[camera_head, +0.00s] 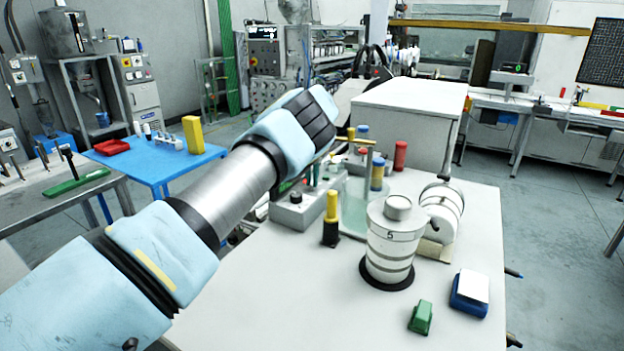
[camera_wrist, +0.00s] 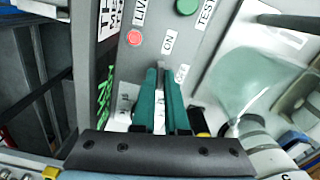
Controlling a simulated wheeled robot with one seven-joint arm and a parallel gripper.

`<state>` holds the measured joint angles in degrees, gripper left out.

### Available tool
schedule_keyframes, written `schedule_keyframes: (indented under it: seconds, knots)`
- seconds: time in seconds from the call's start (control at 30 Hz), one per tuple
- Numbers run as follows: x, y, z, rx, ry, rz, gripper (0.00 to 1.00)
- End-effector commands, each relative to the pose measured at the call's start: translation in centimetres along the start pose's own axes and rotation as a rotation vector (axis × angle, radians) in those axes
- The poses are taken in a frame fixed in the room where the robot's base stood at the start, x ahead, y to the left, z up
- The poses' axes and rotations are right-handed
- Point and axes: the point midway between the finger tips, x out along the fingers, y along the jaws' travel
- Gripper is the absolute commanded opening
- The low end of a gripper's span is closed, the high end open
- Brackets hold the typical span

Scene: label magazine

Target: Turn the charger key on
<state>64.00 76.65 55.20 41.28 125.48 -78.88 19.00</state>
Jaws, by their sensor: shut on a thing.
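The charger is a grey box (camera_head: 297,213) on the pale table in the head view, partly behind my arm. Its grey panel (camera_wrist: 192,50) fills the middle of the wrist view, with a red light (camera_wrist: 134,38), a green button (camera_wrist: 187,6) and labels reading LIVE, TEST, ON and OFF. My gripper (camera_wrist: 161,78) has two green fingers, shut on the small grey key (camera_wrist: 161,66) at the panel. The key's tip lies just below the ON label (camera_wrist: 169,42), with the OFF label (camera_wrist: 181,73) to its right. The fingers hide most of the key, so its exact angle is unclear.
A yellow-topped black bottle (camera_head: 331,218) stands right of the charger. A white stepped cylinder (camera_head: 392,245), another lying cylinder (camera_head: 442,208), a green block (camera_head: 420,318) and a blue block (camera_head: 470,292) are further right. The table's front middle is clear.

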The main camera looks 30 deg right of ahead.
Motion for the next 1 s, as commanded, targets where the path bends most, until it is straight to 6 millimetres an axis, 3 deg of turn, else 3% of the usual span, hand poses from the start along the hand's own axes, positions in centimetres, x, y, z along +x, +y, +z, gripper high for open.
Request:
schedule_keyframes:
  seconds: [0.4,0.97,1.0]
  knots:
    - [-0.04,-0.02,0.04,0.19,-0.001,0.001,0.0]
    - [-0.04,-0.02,0.03,0.217,-0.001,0.0,0.0]
    - [-0.04,-0.02,0.04,0.217,-0.001,0.001,0.15]
